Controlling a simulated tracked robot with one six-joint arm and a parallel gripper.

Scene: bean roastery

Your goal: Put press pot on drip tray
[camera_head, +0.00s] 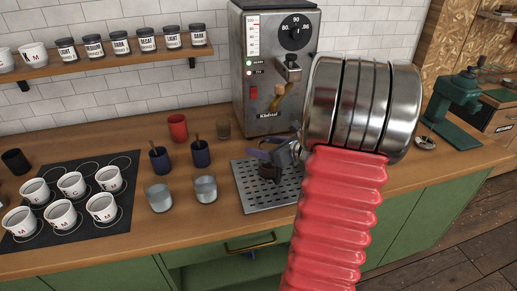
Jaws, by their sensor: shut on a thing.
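The drip tray (265,197) is a grey metal plate with rows of holes, lying on the wooden counter in front of the coffee machine. My gripper (268,161) is over the tray's upper right part, partly hidden by my own metal wrist and red sleeve. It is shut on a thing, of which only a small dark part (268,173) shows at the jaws. I take this for the press pot, but its shape is not clear. Whether it touches the tray, I cannot tell.
The coffee machine (273,70) stands behind the tray. Dark blue cups (201,155), a red cup (177,127) and clear glasses (206,189) stand left of it. Several white cups (71,185) are on a black mat (122,167). A green grinder (460,90) is at right.

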